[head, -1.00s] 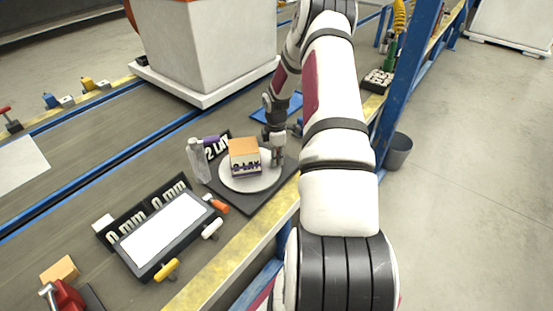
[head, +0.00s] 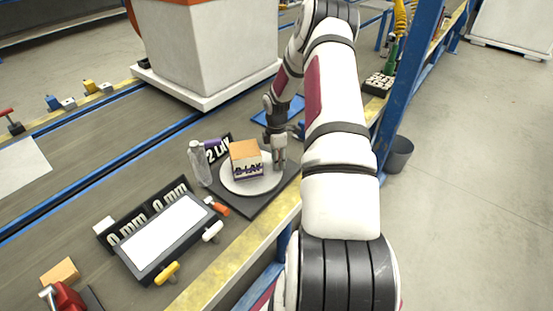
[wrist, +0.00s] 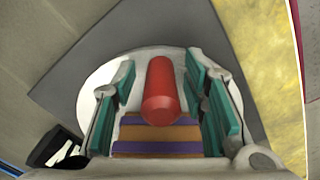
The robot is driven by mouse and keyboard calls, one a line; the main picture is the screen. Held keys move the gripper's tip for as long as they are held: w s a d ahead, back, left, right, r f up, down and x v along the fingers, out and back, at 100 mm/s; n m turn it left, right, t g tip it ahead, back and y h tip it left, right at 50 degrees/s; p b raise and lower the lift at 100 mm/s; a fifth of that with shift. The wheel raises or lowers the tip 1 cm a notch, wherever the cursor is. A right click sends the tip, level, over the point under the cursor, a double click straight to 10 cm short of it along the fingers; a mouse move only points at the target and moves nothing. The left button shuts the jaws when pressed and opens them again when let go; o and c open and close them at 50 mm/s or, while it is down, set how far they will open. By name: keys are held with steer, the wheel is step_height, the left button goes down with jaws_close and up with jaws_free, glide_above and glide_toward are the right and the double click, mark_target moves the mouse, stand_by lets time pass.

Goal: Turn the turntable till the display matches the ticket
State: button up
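The turntable is a white disc (head: 240,186) on a dark square plate (head: 252,207); the disc also shows in the wrist view (wrist: 90,85). A tan box (head: 244,150) with a dark, lettered front face stands on the disc. My gripper (head: 279,166) is at the disc's right side, beside the box. In the wrist view its teal-padded fingers (wrist: 165,105) are open, one on each side of a red peg (wrist: 162,88), with gaps visible on both sides. Striped brown and purple surfaces (wrist: 155,133) show below the peg.
A clear bottle (head: 198,163) stands left of the disc. A white-screened panel (head: 165,228) with coloured-handled tools and two "0 mm" signs (head: 128,230) lies nearer. A red clamp-like tool (head: 68,297) is at the lower left. The yellow bench edge (head: 235,250) runs along the right.

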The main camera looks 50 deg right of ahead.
step_height(320, 180, up, 12)
stand_by(0.7)
stand_by(0.5)
steer(key=s+a+r+m+h, duration=0.1)
steer(key=s+a+r+m, duration=0.2)
steer(key=a+r, duration=0.8)
steer(key=s+a+r+m+h, duration=0.1)
steer(key=s+a+r+m, duration=0.15)
steer(key=a+r, duration=0.85)
steer(key=s+a+r+m+t+y, duration=0.1)
steer(key=s+a+r+m, duration=0.15)
steer(key=s+a, duration=0.7)
steer(key=s+a+r+m+y, duration=0.1)
steer(key=s+a+r+m, duration=0.15)
steer(key=s+a, duration=0.7)
steer(key=s+d+r+t+p, duration=0.1)
steer(key=s+r+p, duration=0.1)
steer(key=r+p, duration=0.5)
steer(key=s+d+r+t+p, duration=0.2)
steer(key=r+p, duration=0.6)
steer(key=r, duration=0.1)
steer(key=shift+s+m, duration=0.15)
steer(key=shift+m, duration=0.3)
